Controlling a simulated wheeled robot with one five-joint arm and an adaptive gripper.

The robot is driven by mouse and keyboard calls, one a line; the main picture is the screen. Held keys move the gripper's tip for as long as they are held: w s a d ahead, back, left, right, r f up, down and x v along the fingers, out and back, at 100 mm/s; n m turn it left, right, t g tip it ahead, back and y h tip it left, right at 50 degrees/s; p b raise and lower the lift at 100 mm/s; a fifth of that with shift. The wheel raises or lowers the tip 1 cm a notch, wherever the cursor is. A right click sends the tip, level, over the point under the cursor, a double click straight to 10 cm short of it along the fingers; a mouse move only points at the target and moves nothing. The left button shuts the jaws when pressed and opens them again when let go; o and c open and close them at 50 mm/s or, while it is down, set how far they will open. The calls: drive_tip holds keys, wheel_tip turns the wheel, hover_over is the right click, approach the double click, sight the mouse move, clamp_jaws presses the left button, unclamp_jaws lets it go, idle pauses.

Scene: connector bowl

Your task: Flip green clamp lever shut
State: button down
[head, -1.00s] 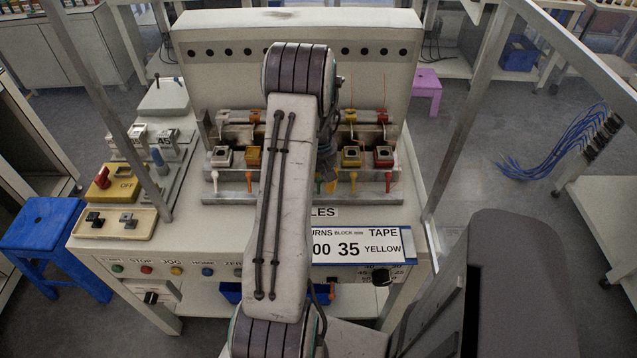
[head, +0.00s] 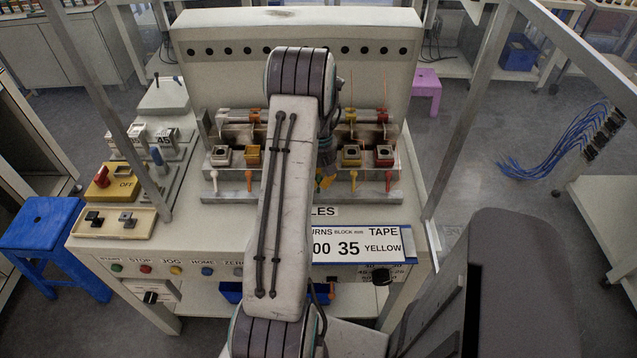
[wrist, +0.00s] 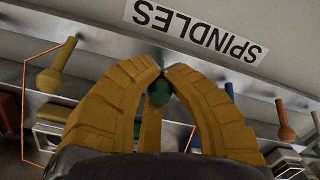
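The green clamp lever (wrist: 158,93) shows in the wrist view, partly hidden between the yellow fingers of my gripper (wrist: 163,70). The curved fingers arch inward and their tips come almost together at the lever's upper end in the picture. I cannot tell whether they pinch the lever or only lie close around it. In the head view my arm covers most of this spot. Only a small bit of my gripper (head: 325,182) shows beside the arm, in front of the clamp row.
A yellow lever (wrist: 55,68) stands left of my gripper and an orange lever (wrist: 285,122) right of it. A sign reading SPINDLES (wrist: 198,30) lies beyond the metal rail. In the head view, a red lever (head: 389,178) stands at the row's right end.

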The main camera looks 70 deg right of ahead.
drive_tip(key=shift+d+y, duration=0.15)
drive_tip(key=shift+y, duration=0.15)
drive_tip(key=c, duration=1.1)
unclamp_jaws()
drive_tip(key=shift+c, duration=0.2)
drive_tip(key=shift+r, duration=0.1)
wheel_tip(320, 180, up, 12)
drive_tip(key=d, duration=0.1)
drive_tip(key=shift+w+d, duration=0.2)
drive_tip(key=shift+d, duration=0.1)
drive_tip(key=shift+o, duration=0.3)
